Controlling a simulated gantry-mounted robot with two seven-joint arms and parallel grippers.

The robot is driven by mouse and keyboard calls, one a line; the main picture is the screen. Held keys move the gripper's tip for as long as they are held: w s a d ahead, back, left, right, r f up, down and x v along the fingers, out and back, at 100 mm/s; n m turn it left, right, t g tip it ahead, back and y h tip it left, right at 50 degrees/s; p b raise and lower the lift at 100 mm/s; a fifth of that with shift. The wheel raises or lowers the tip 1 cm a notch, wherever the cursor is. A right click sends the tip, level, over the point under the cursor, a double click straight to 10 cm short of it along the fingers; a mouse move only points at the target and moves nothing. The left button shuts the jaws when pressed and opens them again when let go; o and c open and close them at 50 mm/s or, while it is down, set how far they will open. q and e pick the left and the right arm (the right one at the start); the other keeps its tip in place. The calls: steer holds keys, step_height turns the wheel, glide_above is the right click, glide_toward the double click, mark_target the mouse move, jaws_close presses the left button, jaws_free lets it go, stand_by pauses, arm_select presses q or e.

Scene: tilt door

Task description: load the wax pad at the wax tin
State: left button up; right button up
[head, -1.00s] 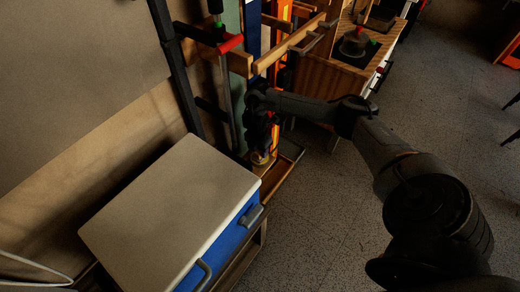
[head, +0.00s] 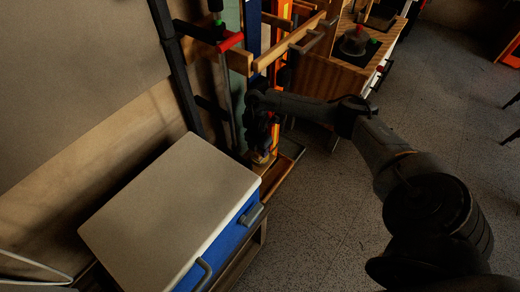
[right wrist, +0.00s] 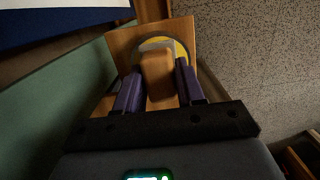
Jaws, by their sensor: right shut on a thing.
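The wax pad, a tan-brown block (right wrist: 157,78), stands between the two purple fingers of my right gripper (right wrist: 158,70) in the right wrist view. The gripper is shut on it. The wax tin (right wrist: 181,48), round with a dark rim and yellow inside, lies just beyond the pad on a wooden board; the pad hides part of it. I cannot tell whether the pad touches the wax. In the head view my right gripper (head: 263,142) is dark and points down at the shelf end, with the tan pad (head: 260,157) below it. My left gripper is not in view.
A white-topped blue cabinet (head: 165,220) with grey handles stands close to the left of the gripper. A rack with wooden rails (head: 290,45) and upright boards rises behind it. A wooden bench (head: 335,75) stands farther back.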

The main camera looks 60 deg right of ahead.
stand_by(0.3)
steer(key=shift+f+p, duration=0.15)
steer(key=shift+p, duration=0.2)
stand_by(0.5)
stand_by(0.6)
step_height(320, 180, up, 4)
steer(key=p, duration=0.4)
steer(key=shift+f, duration=0.15)
step_height(320, 180, up, 4)
steer(key=p, duration=0.4)
steer(key=shift+f, duration=0.25)
